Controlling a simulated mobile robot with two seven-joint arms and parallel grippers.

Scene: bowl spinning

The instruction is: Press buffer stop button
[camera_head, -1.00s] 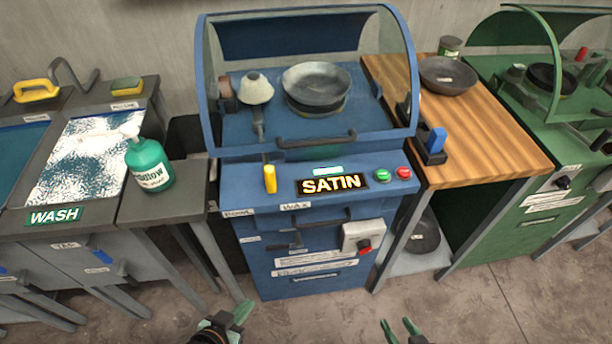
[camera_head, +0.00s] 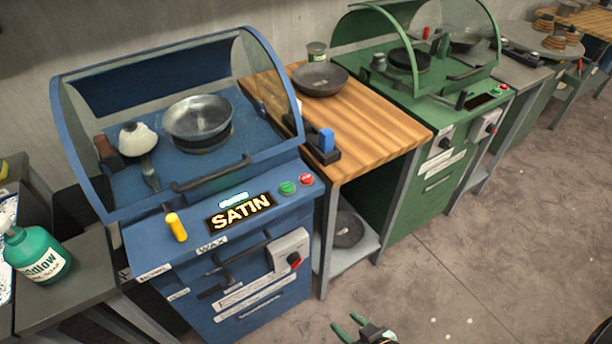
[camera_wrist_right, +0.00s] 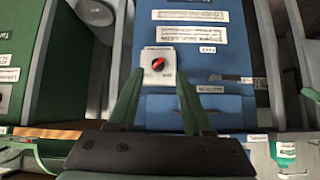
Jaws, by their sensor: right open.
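The blue buffer machine (camera_head: 215,245) stands at the left centre of the head view, with a "SATIN" display (camera_head: 240,212) on its front panel. A red button (camera_head: 306,179) sits at the panel's right end, with a green button (camera_head: 287,188) just left of it. My right gripper (camera_head: 350,327) is at the bottom edge of the head view, low in front of the machine and well apart from the buttons. Its fingers are open and empty in the right wrist view (camera_wrist_right: 158,100). I cannot make out the red button in that view. My left gripper is out of view.
A white box with a red knob (camera_head: 294,258) is on the machine's front. A yellow lever (camera_head: 176,227) is at the panel's left. A wooden table (camera_head: 365,115) and green machine (camera_head: 440,135) stand to the right. Open floor (camera_head: 500,260) lies at right.

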